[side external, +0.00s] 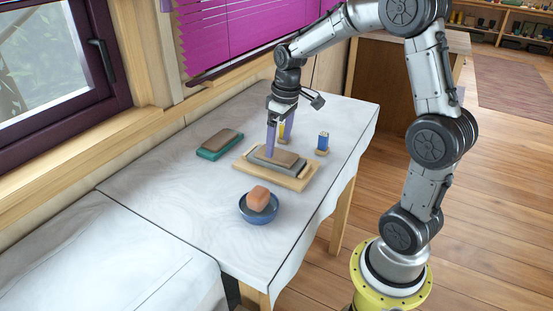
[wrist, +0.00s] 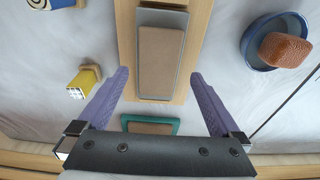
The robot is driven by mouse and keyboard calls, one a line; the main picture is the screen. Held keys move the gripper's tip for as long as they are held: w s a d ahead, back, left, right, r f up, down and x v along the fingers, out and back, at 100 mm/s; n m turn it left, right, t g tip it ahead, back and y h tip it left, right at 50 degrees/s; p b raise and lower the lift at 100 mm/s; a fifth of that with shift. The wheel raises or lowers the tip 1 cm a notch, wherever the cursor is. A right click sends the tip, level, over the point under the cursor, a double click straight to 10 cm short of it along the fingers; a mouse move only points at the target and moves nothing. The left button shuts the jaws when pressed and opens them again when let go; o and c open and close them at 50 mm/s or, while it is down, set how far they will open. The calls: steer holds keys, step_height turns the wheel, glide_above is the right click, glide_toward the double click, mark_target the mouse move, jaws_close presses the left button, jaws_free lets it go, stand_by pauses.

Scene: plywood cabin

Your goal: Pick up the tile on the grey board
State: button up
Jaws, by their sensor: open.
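A brown tile (side external: 284,158) lies flat on the grey board (side external: 293,169), which rests on a wooden tray (side external: 290,182). In the wrist view the tile (wrist: 161,62) is upright in the picture, with bare grey board (wrist: 163,18) beyond its far end. My gripper (side external: 272,150) has purple fingers and points down at the window-side end of the grey board. In the wrist view my gripper (wrist: 159,73) is open, its fingertips wide apart on either side of the tile, with nothing held. I cannot tell the exact height above the tile.
A similar brown tile (side external: 222,138) lies on a teal board (side external: 207,154) to the left. A blue bowl (side external: 258,217) holds an orange-brown block (side external: 258,198) in front. A yellow-and-white object (wrist: 84,82) and a blue-and-white one (side external: 323,142) stand near the tray. The table's left part is clear.

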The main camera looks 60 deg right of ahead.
mark_target(277, 154)
steer(key=f, duration=0.4)
steer(key=shift+w+d+f, duration=0.15)
steer(key=shift+w+f, duration=0.2)
steer(key=shift+f, duration=0.05)
steer(key=c, duration=1.3)
steer(key=shift+r, duration=0.1)
steer(key=shift+c, duration=0.5)
steer(key=shift+r, duration=0.1)
